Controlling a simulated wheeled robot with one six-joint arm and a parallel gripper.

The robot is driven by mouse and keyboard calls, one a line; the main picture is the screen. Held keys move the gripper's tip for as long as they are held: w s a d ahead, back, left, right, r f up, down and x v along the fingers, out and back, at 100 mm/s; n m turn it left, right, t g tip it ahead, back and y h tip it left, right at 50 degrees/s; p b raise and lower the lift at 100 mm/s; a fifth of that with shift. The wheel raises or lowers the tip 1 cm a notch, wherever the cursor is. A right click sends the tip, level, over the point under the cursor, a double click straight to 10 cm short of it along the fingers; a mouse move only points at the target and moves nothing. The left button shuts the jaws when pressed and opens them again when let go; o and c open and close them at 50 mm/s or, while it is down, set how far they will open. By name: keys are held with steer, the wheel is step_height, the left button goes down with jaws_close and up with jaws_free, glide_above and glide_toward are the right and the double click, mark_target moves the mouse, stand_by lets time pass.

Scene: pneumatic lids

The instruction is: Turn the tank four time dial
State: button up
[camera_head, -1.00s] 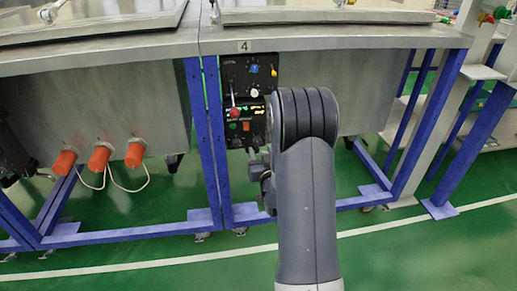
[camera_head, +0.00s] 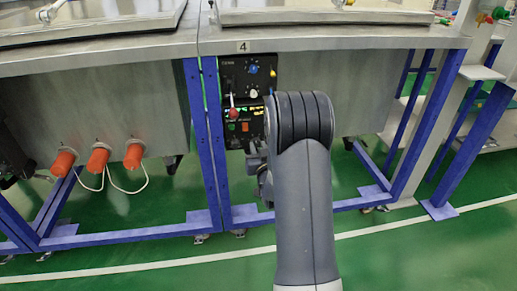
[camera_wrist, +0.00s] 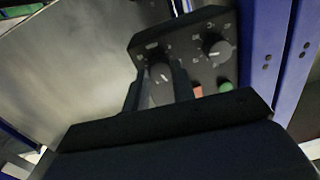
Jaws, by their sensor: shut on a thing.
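The tank four control panel (camera_head: 240,85) hangs under the counter marked 4 in the head view. In the wrist view, the panel face (camera_wrist: 185,44) shows two dark round dials with white pointer marks. My gripper (camera_wrist: 158,82) is shut on the left one of these, the dial (camera_wrist: 160,71), with a finger on each side of it. The other dial (camera_wrist: 217,50) sits to its right, clear of the fingers. The small print is too blurred to read, so I cannot tell which dial is labelled time. In the head view my arm partly hides the panel's lower part.
A red-knobbed lever (camera_head: 233,113), a blue knob (camera_head: 253,69) and an orange button (camera_head: 245,127) are on the panel. A green button (camera_wrist: 225,86) is near the right finger. Blue frame legs (camera_head: 212,140) stand left of the panel. The green floor in front is open.

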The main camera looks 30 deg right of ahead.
steer(key=shift+c, duration=1.3)
steer(key=shift+f+n+b, duration=0.2)
steer(key=shift+n+b, duration=0.2)
steer(key=shift+b, duration=0.55)
steer(key=shift+r+n+b, duration=0.2)
steer(key=shift+n+b, duration=0.4)
steer(key=shift+b, duration=0.05)
steer(key=o, duration=1)
steer(key=p+v, duration=0.1)
steer(key=v, duration=0.9)
steer(key=shift+s+a+p, duration=0.15)
steer(key=shift+s+p, duration=0.2)
